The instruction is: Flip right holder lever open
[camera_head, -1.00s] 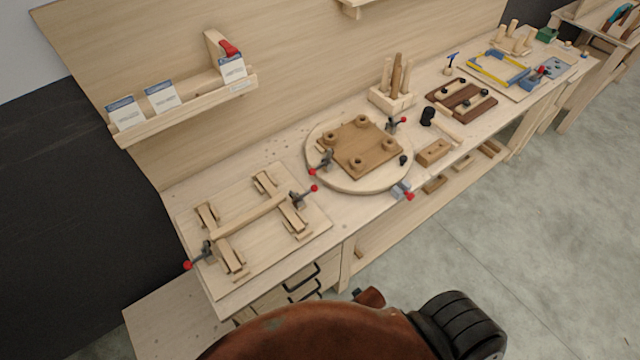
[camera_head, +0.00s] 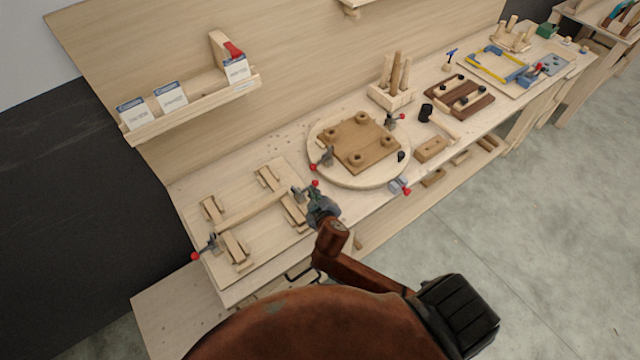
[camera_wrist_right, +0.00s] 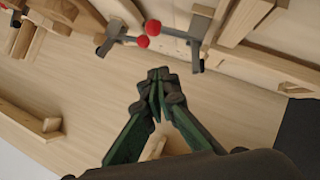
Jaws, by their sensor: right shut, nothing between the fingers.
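The right holder lever, with a red knob (camera_head: 314,183), sticks out to the right from a grey clamp at the right end of a wooden bar (camera_head: 250,214) on the left board. In the right wrist view this appears to be the right-hand grey clamp (camera_wrist_right: 190,36) with a red knob (camera_wrist_right: 152,27). My right gripper (camera_head: 318,200) is shut and empty, close in front of the knob; its fingertips also show in the wrist view (camera_wrist_right: 158,75), apart from both knobs there. The left holder's red knob (camera_head: 195,256) is at the board's left. My left gripper is not in view.
A round turntable (camera_head: 312,150) with a square wooden plate and red-knobbed clamps stands just right of the holder board (camera_head: 195,200). One of its red knobs (camera_head: 313,168) is very near the right holder's. A wall shelf (camera_head: 190,112) with cards is behind.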

